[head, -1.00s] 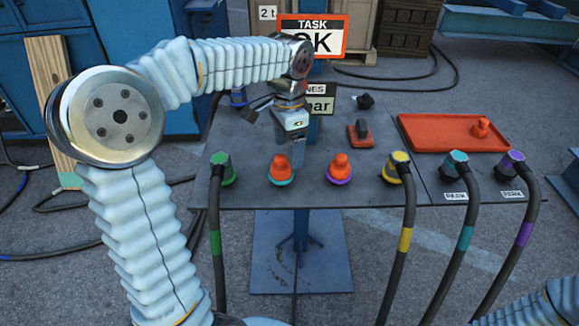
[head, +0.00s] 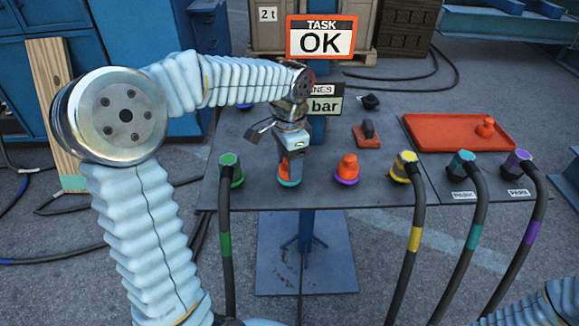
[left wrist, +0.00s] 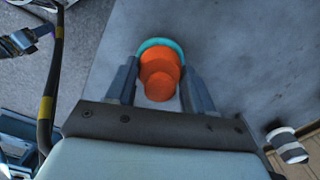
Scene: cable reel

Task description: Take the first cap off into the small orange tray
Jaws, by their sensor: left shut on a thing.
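My left gripper (head: 291,172) is shut on the orange cap of the teal-ringed socket (head: 288,183) on the table. In the left wrist view the orange cap (left wrist: 159,73) sits between the two fingers, with the teal ring (left wrist: 160,43) around it. The cap is still at its socket. A second orange cap (head: 347,165) sits on the purple-ringed socket to the right. My right gripper is not in view.
A green plug (head: 230,166) stands left of the gripper, a yellow plug (head: 404,164) to the right. Teal (head: 461,162) and purple (head: 516,162) plugs stand by the PARK labels. A red block with a dark handle (head: 367,132) sits mid-table. A sign reads OK.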

